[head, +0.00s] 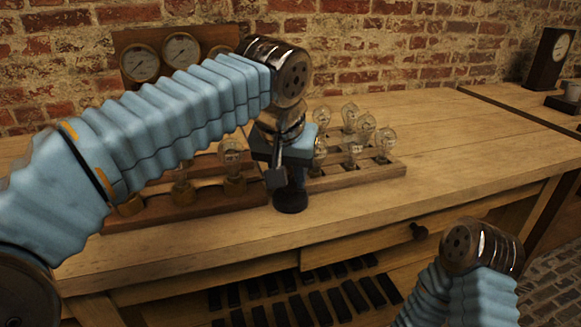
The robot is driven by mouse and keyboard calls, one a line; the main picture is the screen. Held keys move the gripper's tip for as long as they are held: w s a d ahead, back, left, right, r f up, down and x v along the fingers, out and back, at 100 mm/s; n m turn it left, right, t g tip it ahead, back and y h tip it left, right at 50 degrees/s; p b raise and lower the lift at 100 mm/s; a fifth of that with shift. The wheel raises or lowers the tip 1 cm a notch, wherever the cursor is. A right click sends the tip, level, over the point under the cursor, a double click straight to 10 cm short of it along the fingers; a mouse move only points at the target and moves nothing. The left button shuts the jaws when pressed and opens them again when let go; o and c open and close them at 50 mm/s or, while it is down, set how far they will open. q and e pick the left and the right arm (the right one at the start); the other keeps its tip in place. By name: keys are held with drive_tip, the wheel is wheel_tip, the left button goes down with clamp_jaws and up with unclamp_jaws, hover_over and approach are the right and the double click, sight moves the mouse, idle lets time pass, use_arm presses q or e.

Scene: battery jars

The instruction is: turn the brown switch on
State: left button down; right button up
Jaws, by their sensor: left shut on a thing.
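My left gripper (283,180) reaches down over the workbench, between a wooden base with bulbs on the left and a bulb rack on the right. It is shut on a dark, round-bottomed piece (291,201) at or just above the bench top. The upper part of this piece is hidden by the fingers, and I cannot tell if it is the brown switch. No other brown switch can be made out. My right arm shows at the lower right, but its gripper fingers are not in view.
A rack of several glass bulbs (384,142) stands right of the gripper. A wooden base (205,207) with bulbs lies partly under my left arm. Gauges (182,50) stand at the back. The bench (470,130) is clear on the right. A clock (550,57) stands far right.

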use_arm(q)
drive_tip(key=m+h+p, duration=0.1)
drive_tip(key=m, duration=0.1)
drive_tip(key=m+g+p, duration=0.1)
drive_tip(key=m+p, duration=0.1)
drive_tip(key=m, duration=0.1)
drive_tip(key=shift+w+a+r+h, duration=0.1)
drive_tip(key=shift+a+r+h, duration=0.1)
drive_tip(key=shift+h, duration=0.2)
drive_tip(key=shift+f+m+g+h+p, duration=0.1)
drive_tip(key=shift+m+g+h+p, duration=0.5)
drive_tip(key=shift+m, duration=1.2)
drive_tip(key=shift+f, duration=0.1)
drive_tip(key=c, duration=0.8)
unclamp_jaws()
drive_tip(key=v, duration=1.3)
drive_tip(key=shift+r, duration=0.45)
